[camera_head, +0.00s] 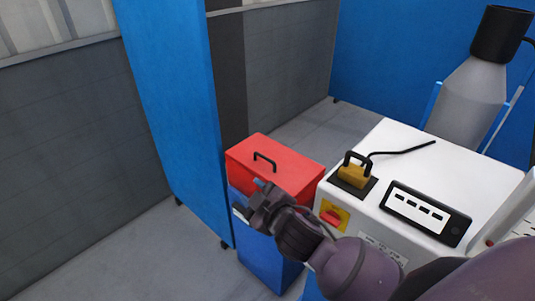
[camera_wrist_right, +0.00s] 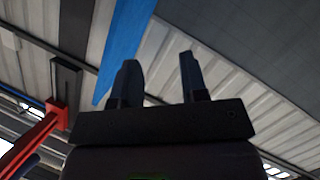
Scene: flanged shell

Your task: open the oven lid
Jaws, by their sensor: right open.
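A red lid-like box top (camera_head: 275,163) with a black handle (camera_head: 265,162) sits on a blue cabinet (camera_head: 268,255) left of centre in the head view. It looks closed; I cannot tell for sure that it is the oven lid. My right gripper (camera_head: 250,199) is in front of its lower left part and hides some of its front; I cannot tell whether they touch. In the right wrist view the two fingers (camera_wrist_right: 158,62) stand apart with nothing between them. My left gripper is not in view.
A white machine (camera_head: 470,165) stands right of the red box, with a yellow block (camera_head: 354,175), a black panel (camera_head: 425,212) and a red switch (camera_head: 331,217). A grey cylinder (camera_head: 470,100) stands behind it. A blue partition (camera_head: 170,90) is at left; floor before it is clear.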

